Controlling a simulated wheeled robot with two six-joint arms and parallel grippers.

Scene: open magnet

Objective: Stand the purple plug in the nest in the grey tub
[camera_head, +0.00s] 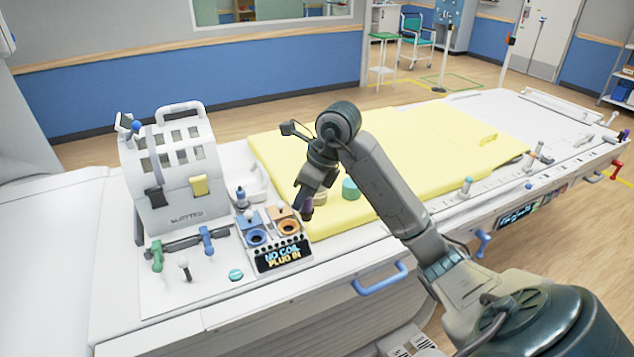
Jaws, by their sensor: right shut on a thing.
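My right gripper (310,199) hangs fingers-down in the middle of the view, above the near left corner of the yellow mat. It is shut on the purple plug (306,209), of which only a small dark purple part shows between and below the fingers. A pale grey-white open tub (262,187) sits left of the gripper, behind the socket panel. I cannot make out a nest in it. My left gripper is not in view.
A panel with a blue socket (257,236), an orange socket (288,227) and a "NO COIL PLUG IN" display (284,256) lies just left of the gripper. A slotted grey case (178,170) stands further left. A teal cylinder (350,189) stands on the yellow mat (420,150).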

